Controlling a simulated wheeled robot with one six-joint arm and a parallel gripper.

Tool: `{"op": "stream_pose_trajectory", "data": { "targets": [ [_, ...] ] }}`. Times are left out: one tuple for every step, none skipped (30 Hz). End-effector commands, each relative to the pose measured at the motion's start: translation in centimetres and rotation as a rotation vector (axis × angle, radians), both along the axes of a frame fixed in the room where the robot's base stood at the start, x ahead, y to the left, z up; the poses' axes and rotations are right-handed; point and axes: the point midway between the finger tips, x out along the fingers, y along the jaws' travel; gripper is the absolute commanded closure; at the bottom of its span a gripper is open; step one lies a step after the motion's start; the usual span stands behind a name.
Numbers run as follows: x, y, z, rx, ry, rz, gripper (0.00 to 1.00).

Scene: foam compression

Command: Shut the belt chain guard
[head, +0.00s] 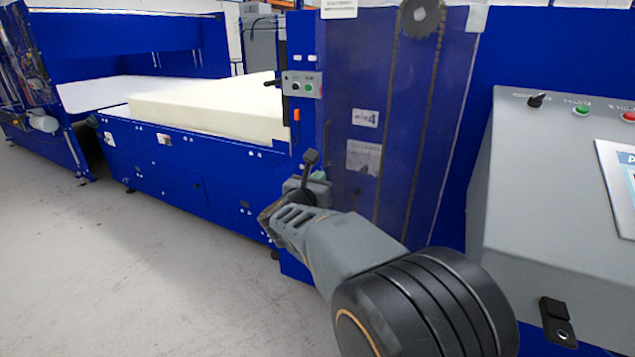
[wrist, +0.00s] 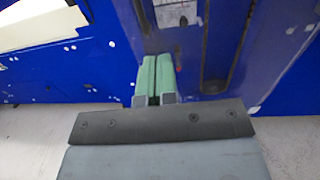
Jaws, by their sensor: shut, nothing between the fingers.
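The belt chain guard (head: 405,130) is a tall, see-through panel on the blue machine, right of centre in the head view. A chain and a dark sprocket (head: 422,15) show through it. I cannot tell from here whether it is fully closed. My gripper (head: 320,176) is at the lower left part of the guard in the head view. In the wrist view my gripper (wrist: 157,68) has its two green fingers side by side, shut and empty, pointing at the guard (wrist: 215,40). Whether the tips touch it is not clear.
A grey control console (head: 560,190) stands close on the right. A small switch box (head: 303,84) sits on the machine frame left of the guard. A white foam block (head: 210,105) lies on the conveyor behind. The grey floor (head: 130,260) at left is clear.

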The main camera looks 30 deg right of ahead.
Motion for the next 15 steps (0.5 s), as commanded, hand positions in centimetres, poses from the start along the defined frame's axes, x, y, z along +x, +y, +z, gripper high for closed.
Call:
{"op": "stream_pose_trajectory", "data": {
  "targets": [
    [0.6,-0.9,0.0,0.0,0.002,-0.003,1.0],
    [0.9,-1.4,0.1,-0.001,0.002,-0.004,1.0],
    [1.3,-2.1,0.0,-0.001,0.004,-0.003,1.0],
    [1.6,-2.6,0.0,-0.002,0.003,-0.003,1.0],
    [2.0,-3.1,0.0,-0.001,0.003,-0.003,1.0],
    [2.4,-3.7,0.1,-0.002,0.003,-0.001,1.0],
    [2.7,-4.2,0.0,-0.001,0.004,-0.002,1.0],
    [3.0,-4.6,0.0,-0.001,0.004,-0.001,1.0],
    [3.4,-5.2,0.0,-0.002,0.005,0.0,1.0],
    [3.7,-5.6,0.0,-0.003,0.004,0.0,1.0],
    [3.9,-6.0,0.0,-0.002,0.003,0.0,1.0],
    [4.3,-6.5,0.0,-0.001,0.004,0.001,1.0],
    [4.5,-6.9,0.1,-0.001,0.004,0.001,1.0],
    [4.8,-7.2,0.1,-0.001,0.004,0.001,1.0],
    [5.0,-7.6,0.1,-0.003,0.004,0.002,1.0]
  ]
}}
